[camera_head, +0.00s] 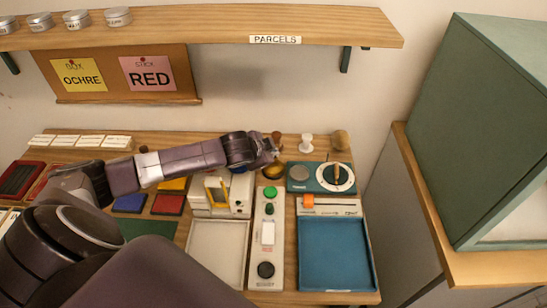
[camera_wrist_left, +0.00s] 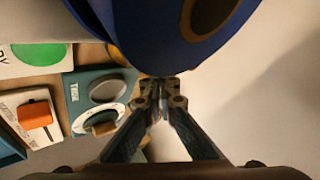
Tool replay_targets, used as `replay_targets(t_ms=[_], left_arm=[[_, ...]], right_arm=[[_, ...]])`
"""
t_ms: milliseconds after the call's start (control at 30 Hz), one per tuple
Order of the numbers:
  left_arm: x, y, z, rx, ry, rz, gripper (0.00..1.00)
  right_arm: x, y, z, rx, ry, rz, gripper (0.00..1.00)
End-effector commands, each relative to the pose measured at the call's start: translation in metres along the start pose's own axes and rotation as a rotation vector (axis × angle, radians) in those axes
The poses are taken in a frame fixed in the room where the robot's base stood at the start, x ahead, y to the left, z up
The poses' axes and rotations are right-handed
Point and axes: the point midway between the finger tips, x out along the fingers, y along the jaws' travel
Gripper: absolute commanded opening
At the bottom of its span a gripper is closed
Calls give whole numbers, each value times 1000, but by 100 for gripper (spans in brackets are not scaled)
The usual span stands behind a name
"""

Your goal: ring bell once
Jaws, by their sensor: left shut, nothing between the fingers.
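My left gripper (camera_head: 272,151) is shut and empty, just above and behind the dome in the head view. I cannot tell whether they touch. In the left wrist view the closed fingertips (camera_wrist_left: 160,84) show near the middle, and a yellowish edge, perhaps the bell (camera_wrist_left: 117,54), shows beside a large blue shape that hides most of it. My right gripper is not in view.
A teal unit with a dial (camera_head: 321,178) stands right of the dome. A control panel with a green button (camera_head: 270,192) lies in front. Knobbed stamps, such as a white one (camera_head: 306,143), stand behind. A blue tray (camera_head: 335,254) is front right. A shelf (camera_head: 215,24) overhangs the back.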

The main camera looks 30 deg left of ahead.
Motion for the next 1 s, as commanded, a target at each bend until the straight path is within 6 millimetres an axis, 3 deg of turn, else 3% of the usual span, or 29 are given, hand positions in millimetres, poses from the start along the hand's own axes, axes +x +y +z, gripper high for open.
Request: replay_targets(t_ms=[1000], left_arm=[[6, 4, 4, -1, 0, 0, 0]], right_arm=[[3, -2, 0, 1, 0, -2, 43]])
